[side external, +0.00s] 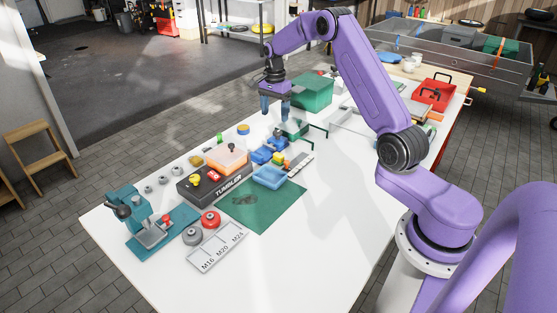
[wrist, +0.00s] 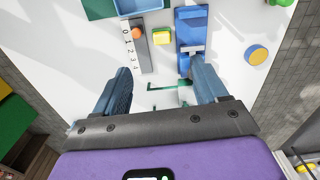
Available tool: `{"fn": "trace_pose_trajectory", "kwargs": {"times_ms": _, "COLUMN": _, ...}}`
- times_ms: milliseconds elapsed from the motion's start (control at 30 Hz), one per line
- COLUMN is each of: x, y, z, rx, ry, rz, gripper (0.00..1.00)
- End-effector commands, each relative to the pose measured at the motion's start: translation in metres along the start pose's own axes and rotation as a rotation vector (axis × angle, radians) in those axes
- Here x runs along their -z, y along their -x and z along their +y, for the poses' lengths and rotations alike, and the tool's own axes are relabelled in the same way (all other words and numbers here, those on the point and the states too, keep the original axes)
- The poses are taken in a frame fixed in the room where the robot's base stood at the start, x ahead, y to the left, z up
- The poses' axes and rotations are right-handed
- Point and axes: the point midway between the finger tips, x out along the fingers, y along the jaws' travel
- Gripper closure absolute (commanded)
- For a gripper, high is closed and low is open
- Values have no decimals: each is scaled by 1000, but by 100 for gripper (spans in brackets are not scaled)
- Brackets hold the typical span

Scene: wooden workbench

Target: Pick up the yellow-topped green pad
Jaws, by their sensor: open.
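The yellow-topped green pad (side external: 279,158) is a small block on the white bench, beside a blue vise-like tool (side external: 262,151). In the wrist view the pad (wrist: 161,36) lies beyond my fingertips, between the numbered strip and the blue tool (wrist: 192,22). Its yellow top faces up and a green edge shows around it. My gripper (side external: 275,120) hangs above the far part of the bench with fingers pointing down. In the wrist view my gripper (wrist: 160,68) is open, with nothing between its fingers. It is apart from the pad.
A numbered grey strip (wrist: 140,58) with an orange knob (wrist: 137,33) lies left of the pad. A yellow-and-blue disc (wrist: 256,54) lies to the right. A blue tray (side external: 269,177) is close to the pad. A green bin (side external: 312,92) stands behind.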

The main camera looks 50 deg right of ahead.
Motion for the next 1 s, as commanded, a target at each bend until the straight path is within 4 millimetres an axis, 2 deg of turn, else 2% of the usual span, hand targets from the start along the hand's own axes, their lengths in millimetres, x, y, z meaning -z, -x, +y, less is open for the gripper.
{"fn": "trace_pose_trajectory", "kwargs": {"times_ms": 100, "x": 16, "y": -6, "z": 1, "rx": -1, "ry": -66, "rz": 0, "gripper": 28}}
{"fn": "trace_pose_trajectory", "kwargs": {"times_ms": 200, "x": 20, "y": -12, "z": 2, "rx": -3, "ry": -85, "rz": -1, "gripper": 28}}
{"fn": "trace_pose_trajectory", "kwargs": {"times_ms": 333, "x": 20, "y": -30, "z": 3, "rx": -5, "ry": -85, "rz": -2, "gripper": 28}}
{"fn": "trace_pose_trajectory", "kwargs": {"times_ms": 800, "x": 20, "y": -114, "z": 3, "rx": -3, "ry": -83, "rz": -1, "gripper": 28}}
{"fn": "trace_pose_trajectory", "kwargs": {"times_ms": 1000, "x": 20, "y": -129, "z": 2, "rx": -1, "ry": -82, "rz": 0, "gripper": 28}}
